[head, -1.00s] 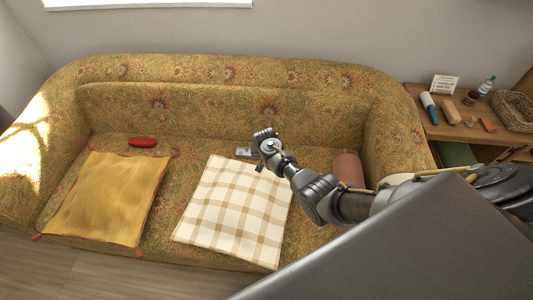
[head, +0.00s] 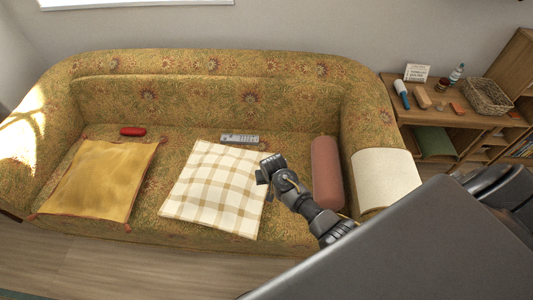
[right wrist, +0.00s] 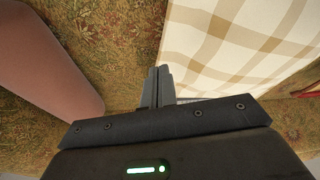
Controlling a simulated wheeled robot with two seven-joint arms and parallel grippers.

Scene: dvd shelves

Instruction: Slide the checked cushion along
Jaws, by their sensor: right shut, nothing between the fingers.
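The checked cushion (head: 212,190) is cream with tan lines and lies flat on the sofa seat, between a yellow cushion and a pink bolster. My right gripper (head: 266,172) is at its right edge in the head view, shut and empty. In the right wrist view the shut fingers (right wrist: 158,74) are close beside the edge of the checked cushion (right wrist: 225,45); I cannot tell whether they touch it. The gripper covers part of the cushion's right side in the head view. My left gripper is not in view.
The yellow cushion (head: 98,182) lies at left, with a red object (head: 132,131) behind it. A remote (head: 240,139) lies behind the checked cushion. The pink bolster (head: 326,172) lies right of my gripper. A cream cloth (head: 385,178) covers the right armrest.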

